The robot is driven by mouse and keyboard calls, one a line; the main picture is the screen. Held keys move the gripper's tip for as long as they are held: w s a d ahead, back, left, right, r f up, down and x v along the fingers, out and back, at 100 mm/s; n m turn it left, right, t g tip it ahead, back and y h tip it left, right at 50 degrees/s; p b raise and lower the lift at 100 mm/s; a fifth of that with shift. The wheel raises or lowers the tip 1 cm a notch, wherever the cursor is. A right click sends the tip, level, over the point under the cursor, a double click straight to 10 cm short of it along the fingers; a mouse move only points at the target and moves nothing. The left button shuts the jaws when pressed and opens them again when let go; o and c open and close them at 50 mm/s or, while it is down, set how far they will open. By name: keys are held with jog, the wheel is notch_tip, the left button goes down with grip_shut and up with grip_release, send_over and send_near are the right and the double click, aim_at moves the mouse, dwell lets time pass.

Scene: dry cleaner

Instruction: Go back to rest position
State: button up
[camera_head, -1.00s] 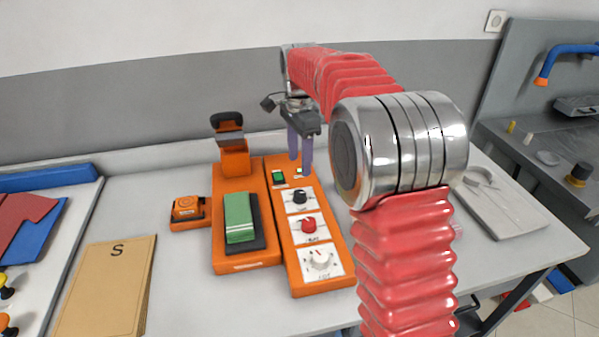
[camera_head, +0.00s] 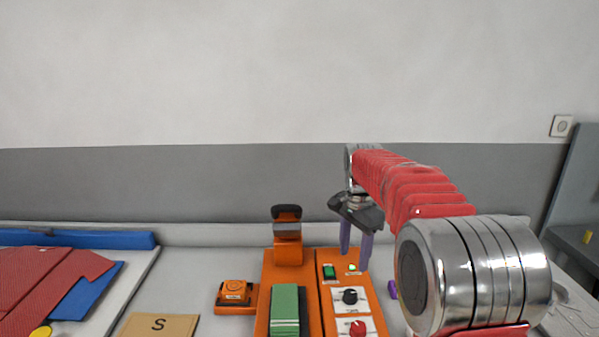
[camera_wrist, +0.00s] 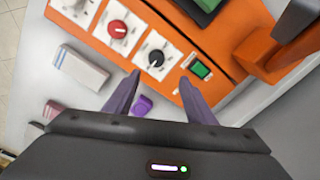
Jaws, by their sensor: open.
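My gripper (camera_head: 355,246) hangs with its purple fingers pointing down over the back right part of the orange machine (camera_head: 266,313). The fingers are apart with nothing between them. In the wrist view my gripper (camera_wrist: 160,97) also shows open and empty, with the orange control panel (camera_wrist: 199,50) and its knobs ahead of it.
A green block (camera_head: 285,308) lies on the machine. A small orange device (camera_head: 235,293) stands left of it. A folder marked S (camera_head: 160,325) and red cloth (camera_head: 45,285) lie further left. A purple object (camera_head: 393,289) lies right of the machine. A grey wall (camera_head: 180,185) runs behind the table.

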jog(key=s+r+n+t, duration=0.1)
jog(key=s+n+t, duration=0.4)
jog(key=s, duration=2.9)
jog(key=n, duration=0.7)
jog(key=shift+r, duration=0.15)
jog(key=shift+s, duration=0.2)
